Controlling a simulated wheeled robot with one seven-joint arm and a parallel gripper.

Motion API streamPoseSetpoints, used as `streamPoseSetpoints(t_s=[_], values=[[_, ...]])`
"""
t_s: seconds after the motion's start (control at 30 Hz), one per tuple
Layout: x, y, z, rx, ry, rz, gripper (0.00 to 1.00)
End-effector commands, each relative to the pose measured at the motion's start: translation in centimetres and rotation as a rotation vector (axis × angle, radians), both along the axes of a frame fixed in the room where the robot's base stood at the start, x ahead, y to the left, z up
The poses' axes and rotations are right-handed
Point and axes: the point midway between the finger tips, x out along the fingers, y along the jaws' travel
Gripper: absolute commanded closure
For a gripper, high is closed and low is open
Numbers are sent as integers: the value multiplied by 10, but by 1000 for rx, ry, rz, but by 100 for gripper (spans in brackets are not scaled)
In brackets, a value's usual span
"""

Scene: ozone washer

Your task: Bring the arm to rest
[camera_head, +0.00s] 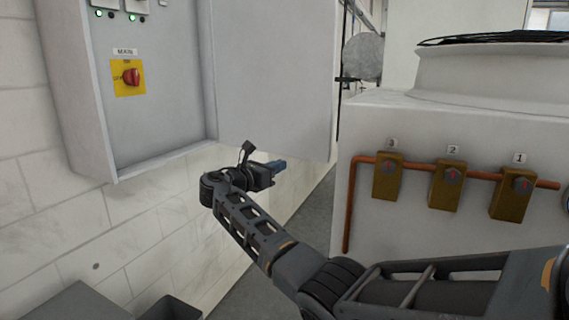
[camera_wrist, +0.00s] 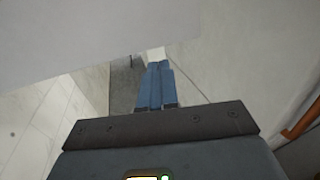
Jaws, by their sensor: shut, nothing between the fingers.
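My gripper (camera_head: 279,165) is in the middle of the head view, at the end of my outstretched arm. It is just below the open door of a grey electrical cabinet. In the wrist view its two blue fingers (camera_wrist: 156,85) are together, with nothing between them. The arm reaches in from the lower right of the head view, bent at the elbow, with the forearm slanting up and left.
The cabinet (camera_head: 160,130) with a red MAIN switch (camera_head: 131,77) hangs on the white wall at left, its door (camera_head: 275,75) swung open. A white washer housing (camera_head: 400,225) with numbered brass valves (camera_head: 447,186) on a copper pipe stands at right. A narrow floor gap lies between.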

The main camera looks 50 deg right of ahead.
Motion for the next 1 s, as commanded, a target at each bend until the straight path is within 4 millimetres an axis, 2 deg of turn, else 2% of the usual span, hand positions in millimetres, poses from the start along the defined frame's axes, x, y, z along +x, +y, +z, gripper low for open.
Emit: streamPoseSetpoints(t_s=[0.1, 0.3, 0.7, 0.77, 0.87, 1.0], values=[[-3, 22, -2, 1, -1, 2, 100], [-6, 44, -1, 1, 0, 0, 100], [-8, 51, -5, 7, -1, 6, 100], [-7, 55, -16, 19, -11, 28, 100], [-9, 68, -52, 69, -51, 96, 100], [-17, 103, -127, 195, -158, 238, 100]])
